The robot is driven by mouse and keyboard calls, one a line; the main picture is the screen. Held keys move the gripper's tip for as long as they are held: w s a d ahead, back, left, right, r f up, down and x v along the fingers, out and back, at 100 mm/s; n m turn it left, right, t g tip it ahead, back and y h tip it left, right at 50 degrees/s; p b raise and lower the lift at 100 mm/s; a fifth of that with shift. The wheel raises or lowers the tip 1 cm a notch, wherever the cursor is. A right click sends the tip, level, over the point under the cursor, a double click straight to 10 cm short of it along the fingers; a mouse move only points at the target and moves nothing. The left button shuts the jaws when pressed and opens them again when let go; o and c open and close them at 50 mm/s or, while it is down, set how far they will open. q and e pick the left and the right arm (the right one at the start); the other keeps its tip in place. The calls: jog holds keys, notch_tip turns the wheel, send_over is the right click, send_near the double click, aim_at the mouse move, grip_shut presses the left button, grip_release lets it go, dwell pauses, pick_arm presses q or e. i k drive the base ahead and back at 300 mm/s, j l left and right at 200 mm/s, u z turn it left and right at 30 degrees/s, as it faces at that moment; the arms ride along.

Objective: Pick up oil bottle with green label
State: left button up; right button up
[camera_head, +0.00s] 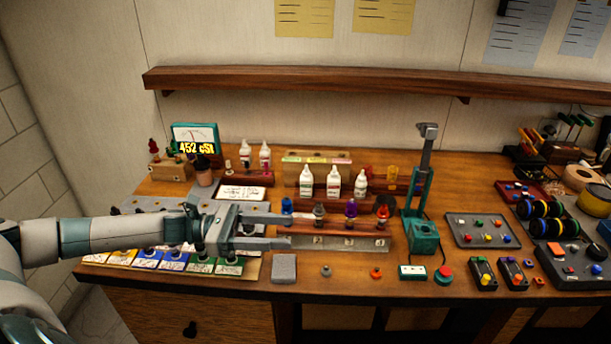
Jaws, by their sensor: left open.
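Three white oil bottles stand upright in a row near the middle of the bench: a left one (306,184), a middle one (333,185) and a right one (360,186). Two more white bottles, one (245,156) and another (265,158), stand further back left. Their labels are too small for me to tell which is green. My left gripper (288,231) comes in low from the left, fingers apart and pointing right. It is empty, in front of and below the row of three bottles. My right gripper is not in view.
A rack with small coloured shock parts (351,211) lies just right of my left fingertips. A green press (423,232) stands right of the bottles. A wooden holder (318,162) with coloured tags is behind them. A wall shelf (350,80) runs above. A grey block (284,268) lies near the front edge.

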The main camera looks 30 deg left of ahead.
aim_at(307, 181)
jog(key=i+j, duration=0.8)
